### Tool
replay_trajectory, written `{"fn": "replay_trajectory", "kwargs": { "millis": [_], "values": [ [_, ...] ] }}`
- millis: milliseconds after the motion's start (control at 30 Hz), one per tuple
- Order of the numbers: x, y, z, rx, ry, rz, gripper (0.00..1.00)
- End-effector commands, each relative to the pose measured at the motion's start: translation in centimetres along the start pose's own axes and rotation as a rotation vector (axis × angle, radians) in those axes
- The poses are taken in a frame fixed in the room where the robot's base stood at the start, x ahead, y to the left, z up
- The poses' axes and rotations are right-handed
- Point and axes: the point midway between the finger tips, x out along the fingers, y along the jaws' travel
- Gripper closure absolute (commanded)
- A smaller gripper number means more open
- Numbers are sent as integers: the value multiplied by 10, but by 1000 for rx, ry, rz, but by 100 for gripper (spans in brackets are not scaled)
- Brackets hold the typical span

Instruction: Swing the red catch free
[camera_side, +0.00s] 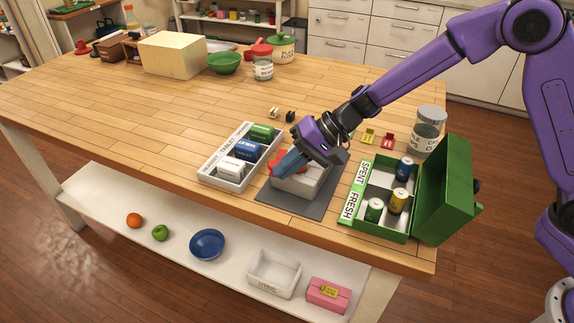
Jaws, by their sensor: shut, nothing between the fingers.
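A small pale grey box (297,187) sits on a dark grey mat (268,202) near the table's front edge. A red part (273,163), which looks like the catch, shows at the box's upper left, right beside my fingertips. My gripper (284,172) reaches down from the upper right with its blue fingers shut and empty over the box. The fingers and wrist hide part of the catch and the box top. I cannot tell whether the fingers touch the catch or how far it is turned.
A white tray (205,178) with green, blue and white packs stands close on the left. An open green case (446,193) with batteries, marked SPENT and FRESH, stands close on the right. A jar (428,135) stands behind it. The table's left part is clear.

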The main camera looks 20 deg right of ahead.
Motion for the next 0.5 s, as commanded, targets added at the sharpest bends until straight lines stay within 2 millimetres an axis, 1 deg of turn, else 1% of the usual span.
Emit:
{"fn": "replay_trajectory", "kwargs": {
  "millis": [500],
  "values": [
    [-10,9,-13,3,6,0,100]
  ]
}}
